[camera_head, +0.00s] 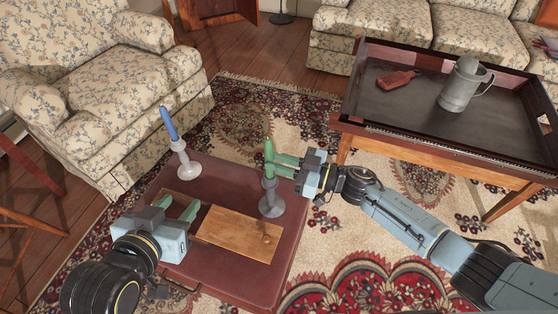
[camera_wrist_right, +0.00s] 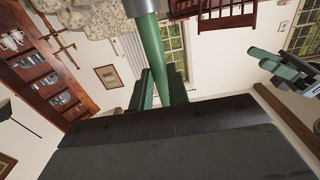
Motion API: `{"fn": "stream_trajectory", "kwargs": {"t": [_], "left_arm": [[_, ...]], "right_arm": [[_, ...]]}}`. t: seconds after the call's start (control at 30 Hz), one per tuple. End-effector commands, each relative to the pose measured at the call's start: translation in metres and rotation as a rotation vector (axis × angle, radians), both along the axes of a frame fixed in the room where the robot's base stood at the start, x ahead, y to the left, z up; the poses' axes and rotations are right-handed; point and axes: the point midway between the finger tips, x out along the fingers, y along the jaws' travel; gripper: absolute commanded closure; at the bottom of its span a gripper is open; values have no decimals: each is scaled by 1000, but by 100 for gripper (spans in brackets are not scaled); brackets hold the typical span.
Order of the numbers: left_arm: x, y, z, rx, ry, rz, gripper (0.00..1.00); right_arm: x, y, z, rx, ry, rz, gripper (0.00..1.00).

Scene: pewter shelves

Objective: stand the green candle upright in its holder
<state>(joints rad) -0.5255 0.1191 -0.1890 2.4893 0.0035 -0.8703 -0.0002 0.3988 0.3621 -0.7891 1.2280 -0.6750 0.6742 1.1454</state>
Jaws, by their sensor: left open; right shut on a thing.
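The green candle (camera_head: 268,149) stands about upright at the top of a grey pewter holder (camera_head: 271,197) on the small dark red table. Its lower end meets the holder's cup; I cannot see how deep it sits. My right gripper (camera_head: 281,165) is shut on the candle from the right, just above the holder. In the right wrist view the candle (camera_wrist_right: 152,45) runs between the green fingers (camera_wrist_right: 163,88) toward the grey holder's rim. My left gripper (camera_head: 180,209) is open and empty over the table's left part; it also shows in the right wrist view (camera_wrist_right: 275,62).
A second grey holder (camera_head: 186,166) with a blue candle (camera_head: 168,124) stands at the table's back left. A wooden board (camera_head: 240,233) lies in front of the green candle's holder. A tray table (camera_head: 440,137) at right carries a pewter jug (camera_head: 461,87) and a red item (camera_head: 397,79).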

Motion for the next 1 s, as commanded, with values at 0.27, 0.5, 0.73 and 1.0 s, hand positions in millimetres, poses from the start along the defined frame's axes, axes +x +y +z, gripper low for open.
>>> {"fn": "stream_trajectory", "kwargs": {"t": [0.27,0.5,0.73,1.0], "left_arm": [[0,0,-4,0,0,0,57],[0,0,-8,0,0,0,57],[0,0,-10,0,0,0,57],[0,0,-10,0,0,0,57]], "right_arm": [[0,0,-6,1,0,1,100],[0,0,-11,0,-1,1,100],[0,0,-14,0,-1,0,100],[0,0,-14,0,-1,0,81]]}}
